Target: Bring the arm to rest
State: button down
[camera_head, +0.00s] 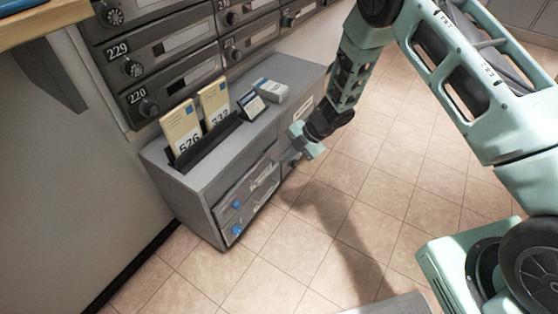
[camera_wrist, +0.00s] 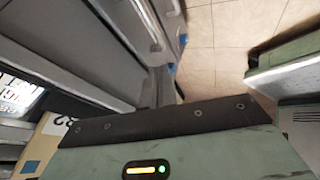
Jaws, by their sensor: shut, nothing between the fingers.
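My green arm comes in from the upper right and bends down toward the grey cabinet (camera_head: 192,205). My gripper (camera_head: 296,152) is at the arm's lower end, close to the cabinet's right front side and above the floor. It is shut with nothing in it. I cannot tell whether it touches the cabinet front. The wrist view shows my wrist housing with a lit indicator across the bottom, and the cabinet's drawer front with a long handle (camera_wrist: 148,24) close by at the upper left.
Cream envelopes (camera_head: 181,130) marked 526 and 332 stand in a dark holder on the cabinet. Numbered mailboxes (camera_head: 170,65) line the wall. A wooden shelf (camera_head: 40,22) juts out upper left. Tiled floor (camera_head: 285,255) is clear in front.

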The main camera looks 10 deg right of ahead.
jog(key=s+a+r+m+t+h, duration=0.15)
jog(key=r+m, duration=0.35)
jog(key=r, duration=0.5)
jog(key=a+r+m+t+h, duration=0.2)
jog(key=r+m+t, duration=0.15)
jog(key=r, duration=0.65)
jog(key=s+d+r+m+g+h, duration=0.1)
jog(key=s+r+m+g+h, duration=0.3)
jog(key=s, duration=1.1)
jog(key=s+d+r+m+g+y, duration=0.15)
jog(key=s+r+m, duration=0.45)
jog(key=s, duration=1)
notch_tip(320, 180, up, 30)
jog(key=p, duration=3)
jog(key=shift+f+h, duration=0.15)
jog(key=shift+h, duration=0.25)
jog(key=shift+s, duration=0.1)
